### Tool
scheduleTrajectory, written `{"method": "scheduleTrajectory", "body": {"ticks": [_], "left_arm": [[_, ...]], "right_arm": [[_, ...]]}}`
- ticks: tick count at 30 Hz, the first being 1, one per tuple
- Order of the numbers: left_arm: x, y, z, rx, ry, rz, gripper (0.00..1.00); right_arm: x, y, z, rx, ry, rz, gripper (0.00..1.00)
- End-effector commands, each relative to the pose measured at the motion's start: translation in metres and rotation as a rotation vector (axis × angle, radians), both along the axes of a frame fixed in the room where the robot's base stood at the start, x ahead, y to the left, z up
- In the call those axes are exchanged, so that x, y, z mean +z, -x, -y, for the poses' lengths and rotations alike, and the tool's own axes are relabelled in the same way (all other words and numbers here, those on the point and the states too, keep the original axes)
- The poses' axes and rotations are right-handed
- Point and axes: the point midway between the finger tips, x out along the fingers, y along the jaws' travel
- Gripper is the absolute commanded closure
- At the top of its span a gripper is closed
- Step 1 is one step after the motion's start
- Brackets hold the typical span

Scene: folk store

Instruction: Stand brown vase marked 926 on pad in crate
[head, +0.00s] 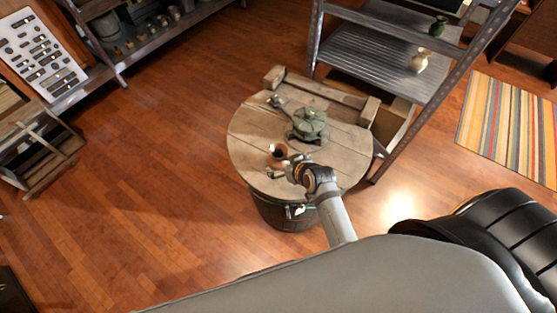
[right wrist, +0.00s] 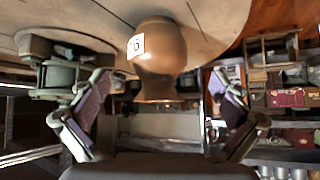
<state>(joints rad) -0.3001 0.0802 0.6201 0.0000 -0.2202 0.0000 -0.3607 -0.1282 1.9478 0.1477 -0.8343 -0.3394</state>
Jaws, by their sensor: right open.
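The brown vase (head: 278,152) stands on the round wooden tabletop (head: 250,135), near its front middle. In the right wrist view the vase (right wrist: 162,65) appears inverted, with a white label showing a digit like 6; the full number is not readable. My right gripper (head: 290,168) is beside the vase. In the wrist view its open fingers (right wrist: 160,88) lie to either side of the vase with gaps, not gripping it. My left gripper is not in view.
A green rounded object (head: 309,122) stands on the tabletop close behind the vase; it also shows left of the vase in the wrist view (right wrist: 65,75). Open floor (head: 160,150) lies to the left.

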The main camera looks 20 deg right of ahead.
Motion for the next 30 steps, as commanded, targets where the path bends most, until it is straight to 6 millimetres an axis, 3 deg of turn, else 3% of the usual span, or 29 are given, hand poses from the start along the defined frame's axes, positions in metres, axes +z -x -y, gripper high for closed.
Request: {"method": "scheduleTrajectory", "body": {"ticks": [3, 10, 18, 26, 30], "left_arm": [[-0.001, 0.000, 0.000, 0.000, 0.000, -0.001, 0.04], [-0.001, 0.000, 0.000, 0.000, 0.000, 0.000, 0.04], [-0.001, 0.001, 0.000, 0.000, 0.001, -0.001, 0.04], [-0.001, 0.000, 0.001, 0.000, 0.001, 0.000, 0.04], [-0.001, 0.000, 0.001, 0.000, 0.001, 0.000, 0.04]], "right_arm": [[-0.012, -0.011, -0.002, 0.000, 0.000, -0.001, 0.00], [-0.019, -0.018, -0.003, 0.000, 0.000, -0.002, 0.00], [-0.052, -0.045, -0.007, -0.001, 0.001, -0.002, 0.00], [-0.055, -0.047, -0.008, -0.001, 0.000, -0.002, 0.00], [-0.055, -0.047, -0.008, -0.001, 0.000, -0.002, 0.16]]}}
